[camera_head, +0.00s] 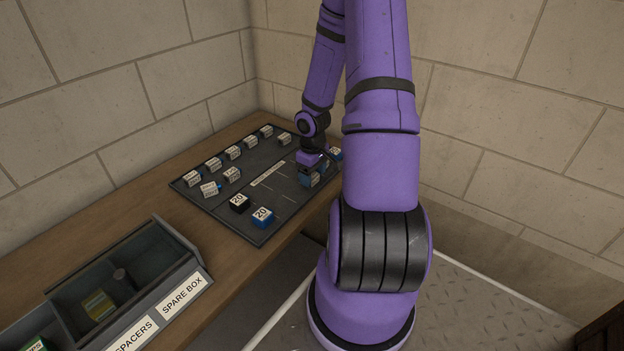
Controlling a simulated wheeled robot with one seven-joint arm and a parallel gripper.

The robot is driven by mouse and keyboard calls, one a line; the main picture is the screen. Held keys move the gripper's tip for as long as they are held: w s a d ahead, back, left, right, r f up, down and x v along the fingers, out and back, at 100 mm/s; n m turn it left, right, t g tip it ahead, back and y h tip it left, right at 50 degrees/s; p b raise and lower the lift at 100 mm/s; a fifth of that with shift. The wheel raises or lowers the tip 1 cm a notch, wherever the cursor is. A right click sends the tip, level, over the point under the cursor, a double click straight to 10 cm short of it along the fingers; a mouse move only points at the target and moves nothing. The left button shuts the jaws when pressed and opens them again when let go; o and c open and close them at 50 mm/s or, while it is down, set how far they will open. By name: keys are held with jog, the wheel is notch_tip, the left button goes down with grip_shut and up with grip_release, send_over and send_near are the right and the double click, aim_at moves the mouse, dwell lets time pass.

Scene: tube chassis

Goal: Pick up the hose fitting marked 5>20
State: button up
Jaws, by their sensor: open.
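Several small labelled blocks, the fittings, lie on a dark tray (205,203) on the wooden bench. A black one (239,204) and a blue one (262,218) at the near end each show a large "20" on top. The other labels are too small to read, so I cannot tell which fitting is marked 5>20. My gripper (311,172) is open at the tray's right side, pointing down at a blue fitting (314,181). I cannot tell whether the fingers are around it or just above it.
Several fittings with white labels (233,153) line the tray's far left side. A grey box (190,262) labelled "SPARE BOX" and "SPACERS" stands at the bench's near end. Block walls close off the left and back. My arm hides part of the tray's right side.

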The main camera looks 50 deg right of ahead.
jog(key=shift+f, duration=0.35)
jog(key=shift+c, duration=0.2)
jog(key=c, duration=0.5)
jog(key=shift+c, duration=0.2)
jog(key=shift+r, duration=0.15)
